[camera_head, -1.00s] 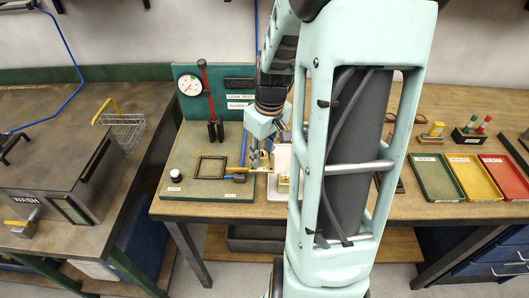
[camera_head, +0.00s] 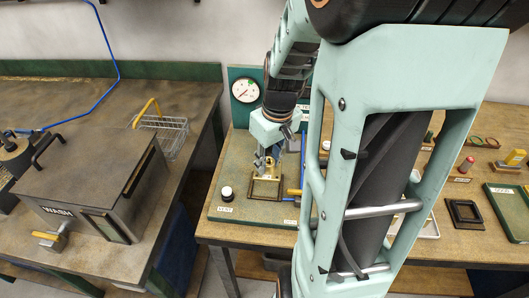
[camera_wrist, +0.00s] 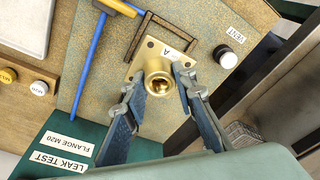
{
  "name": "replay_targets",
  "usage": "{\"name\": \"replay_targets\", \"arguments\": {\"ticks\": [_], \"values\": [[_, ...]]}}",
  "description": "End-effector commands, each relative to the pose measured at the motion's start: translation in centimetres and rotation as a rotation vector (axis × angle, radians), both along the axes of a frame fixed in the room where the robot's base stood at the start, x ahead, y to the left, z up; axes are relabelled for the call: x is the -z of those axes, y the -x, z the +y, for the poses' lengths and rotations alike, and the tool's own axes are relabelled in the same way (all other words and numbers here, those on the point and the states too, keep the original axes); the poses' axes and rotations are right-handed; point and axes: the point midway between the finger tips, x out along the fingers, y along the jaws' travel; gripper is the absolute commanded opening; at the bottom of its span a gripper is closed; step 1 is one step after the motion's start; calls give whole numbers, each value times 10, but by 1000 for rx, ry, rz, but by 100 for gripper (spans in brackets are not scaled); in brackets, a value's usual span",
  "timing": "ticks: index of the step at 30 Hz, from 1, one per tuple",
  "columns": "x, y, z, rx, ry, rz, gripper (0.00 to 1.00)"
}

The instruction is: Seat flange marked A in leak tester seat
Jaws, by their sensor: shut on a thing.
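The brass flange (camera_wrist: 155,52) has a square plate with a label "A" and a round hollow hub. My gripper (camera_wrist: 160,78) is shut on the hub, one finger on each side. In the head view the flange (camera_head: 266,172) is over the leak tester seat, a dark square frame (camera_head: 267,198) on the tester's board. The wrist view shows part of the seat frame (camera_wrist: 136,38) beyond the plate, which overlaps it and looks turned or offset against it. I cannot tell whether the plate touches the board.
A white-topped vent knob (camera_head: 226,192) stands left of the seat. A blue-handled lever (camera_wrist: 93,50) lies on its other side. The pressure gauge (camera_head: 244,90) is on the panel behind. The wash station (camera_head: 85,180) with its wire basket (camera_head: 168,135) is on the left bench.

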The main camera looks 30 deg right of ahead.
Motion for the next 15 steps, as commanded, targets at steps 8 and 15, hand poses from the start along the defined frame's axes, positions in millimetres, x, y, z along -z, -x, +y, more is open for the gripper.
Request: {"name": "replay_targets", "arguments": {"ticks": [8,15], "values": [[4,1,1,2,0,-2,0],[20,1,1,2,0,-2,0]]}}
